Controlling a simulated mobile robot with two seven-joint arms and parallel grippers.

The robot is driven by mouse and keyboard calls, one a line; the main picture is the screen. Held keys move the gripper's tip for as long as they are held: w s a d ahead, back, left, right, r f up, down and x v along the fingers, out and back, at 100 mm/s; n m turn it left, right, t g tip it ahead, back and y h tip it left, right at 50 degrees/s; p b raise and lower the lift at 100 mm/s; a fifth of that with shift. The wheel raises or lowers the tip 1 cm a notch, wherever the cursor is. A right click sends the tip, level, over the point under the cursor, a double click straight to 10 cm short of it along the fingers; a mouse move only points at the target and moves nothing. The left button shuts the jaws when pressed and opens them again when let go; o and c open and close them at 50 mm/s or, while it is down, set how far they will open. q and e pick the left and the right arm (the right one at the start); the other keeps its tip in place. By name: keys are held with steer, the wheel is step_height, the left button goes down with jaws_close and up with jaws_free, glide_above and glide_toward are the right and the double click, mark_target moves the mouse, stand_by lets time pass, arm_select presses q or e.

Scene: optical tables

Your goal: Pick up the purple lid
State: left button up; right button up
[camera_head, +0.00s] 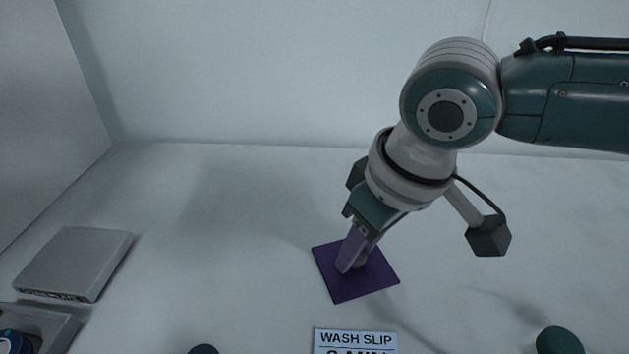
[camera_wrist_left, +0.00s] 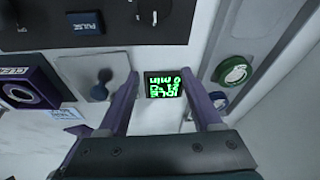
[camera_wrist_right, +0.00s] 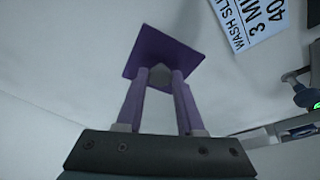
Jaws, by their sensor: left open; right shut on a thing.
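The purple lid (camera_head: 378,283) is a flat dark square. In the head view it shows at the tips of my right gripper (camera_head: 352,258), right of centre. In the right wrist view the lid (camera_wrist_right: 150,48) spans the ends of the right fingers (camera_wrist_right: 160,84), which are shut on a grey knob (camera_wrist_right: 160,73) in its middle. I cannot tell whether the lid touches the table or hangs just above it. My left gripper (camera_wrist_left: 160,95) is open and empty in the left wrist view, and it does not show in the head view.
A "WASH SLIP" label (camera_head: 356,340) lies in front of the lid. A grey flat box (camera_head: 75,263) is at the left, with a tray (camera_head: 55,322) below it. A dark green rounded thing (camera_head: 559,341) is at the lower right. A small green-lettered display (camera_wrist_left: 163,85) shows between the left fingers.

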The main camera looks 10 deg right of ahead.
jaws_close()
